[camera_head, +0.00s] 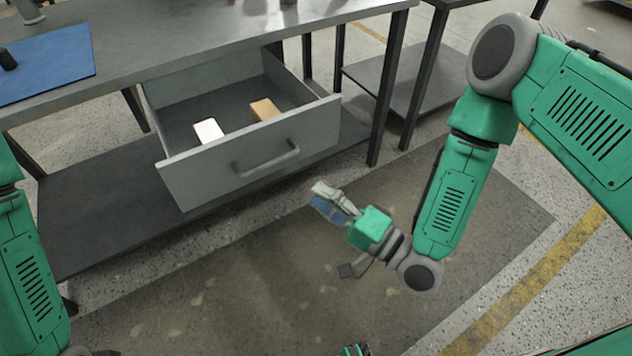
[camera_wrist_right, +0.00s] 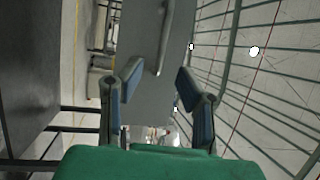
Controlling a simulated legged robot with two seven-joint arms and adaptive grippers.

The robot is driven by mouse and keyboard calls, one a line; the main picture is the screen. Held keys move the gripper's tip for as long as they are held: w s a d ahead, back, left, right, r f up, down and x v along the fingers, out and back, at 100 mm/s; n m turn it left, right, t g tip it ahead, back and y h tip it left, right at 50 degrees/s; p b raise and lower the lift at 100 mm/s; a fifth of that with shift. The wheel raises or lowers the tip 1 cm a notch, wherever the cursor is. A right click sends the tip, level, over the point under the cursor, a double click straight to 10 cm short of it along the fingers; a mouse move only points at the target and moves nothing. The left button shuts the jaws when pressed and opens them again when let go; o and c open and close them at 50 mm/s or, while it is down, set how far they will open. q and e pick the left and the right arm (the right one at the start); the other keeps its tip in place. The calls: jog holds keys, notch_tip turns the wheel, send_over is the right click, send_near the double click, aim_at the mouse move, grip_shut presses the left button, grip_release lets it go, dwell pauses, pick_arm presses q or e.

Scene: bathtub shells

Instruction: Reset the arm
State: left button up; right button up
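My right gripper (camera_head: 332,203) hangs in front of the open drawer (camera_head: 190,185), to the right of and below its handle (camera_head: 266,160) in the head view. In the right wrist view, the fingers of my right gripper (camera_wrist_right: 158,84) stand apart with nothing between them. The drawer front (camera_wrist_right: 143,48) and its handle (camera_wrist_right: 165,38) show beyond the fingertips, apart from them. My left arm shows at the left edge of the head view, but its gripper is out of frame.
The drawer holds a white block (camera_head: 208,130) and a tan block (camera_head: 264,109). It juts out under the grey table (camera_head: 160,45), which carries a blue mat (camera_head: 45,66). A dark lower shelf (camera_head: 100,205) lies beneath. Another dark table stands right. The floor in front is clear.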

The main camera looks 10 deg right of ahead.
jog(key=s+d+f+n+g+h+p, duration=0.4)
jog(key=s+d+f+n+g+h, duration=0.25)
jog(key=s+f+g, duration=0.2)
jog(key=s+d+n+g+h+p, duration=0.2)
jog(key=s+d+g+h, duration=0.4)
jog(key=s+d, duration=0.5)
jog(key=shift+s+n, duration=0.55)
jog(key=shift+s, duration=0.35)
